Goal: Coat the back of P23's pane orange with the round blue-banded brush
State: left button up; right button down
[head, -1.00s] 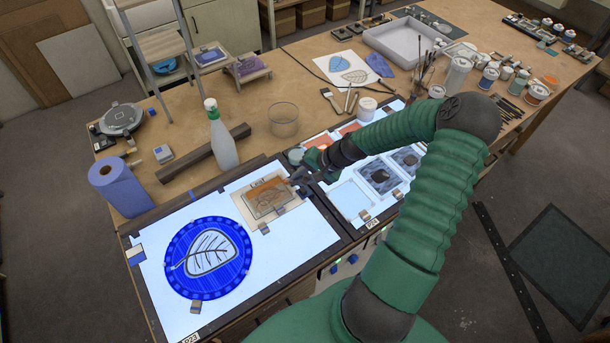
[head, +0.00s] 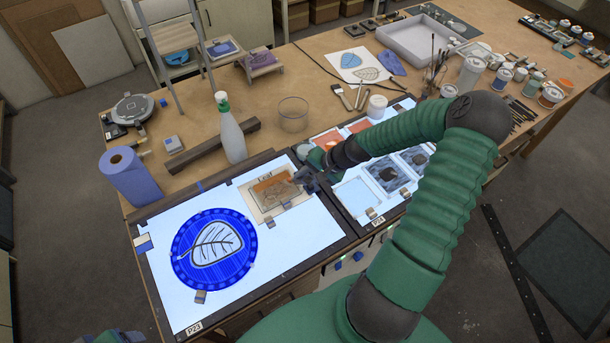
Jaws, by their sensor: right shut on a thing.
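The light table marked P23 (head: 160,210) glows white and carries a small rectangular pane (head: 276,193) on a beige sheet labelled Leaf. An orange band covers the pane's upper part, and leaf lines show below. A round blue disc (head: 186,265) with a leaf drawing lies left of it. My right gripper (head: 309,181) is just right of the pane and shut on a thin thing, too small and covered to make out clearly; no blue band can be told. My left gripper is not in view; a bit of green shows at the bottom left edge.
The P24 light table (head: 352,198) with orange and grey panes adjoins on the right. A spray bottle (head: 231,135), a glass bowl (head: 293,114), a dark bar (head: 205,150) and a blue paper roll (head: 128,178) stand behind. Jars (head: 473,75) crowd the back right.

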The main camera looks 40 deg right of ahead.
jog(key=shift+w+a+f, duration=0.1)
jog(key=shift+a+f, duration=0.05)
jog(key=shift+a, duration=0.4)
jog(key=shift+w+a+f, duration=0.1)
jog(key=shift+a+f, duration=0.05)
jog(key=shift+a, duration=0.35)
jog(key=shift+w+a, duration=0.95)
jog(key=shift+a, duration=3.1)
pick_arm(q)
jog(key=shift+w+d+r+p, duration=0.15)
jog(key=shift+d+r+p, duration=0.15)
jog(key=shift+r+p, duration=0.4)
pick_arm(e)
jog(key=w, duration=0.3)
jog(key=w+d+r, duration=0.1)
jog(key=w, duration=0.1)
jog(key=shift+d, duration=0.1)
jog(key=shift+s, duration=0.15)
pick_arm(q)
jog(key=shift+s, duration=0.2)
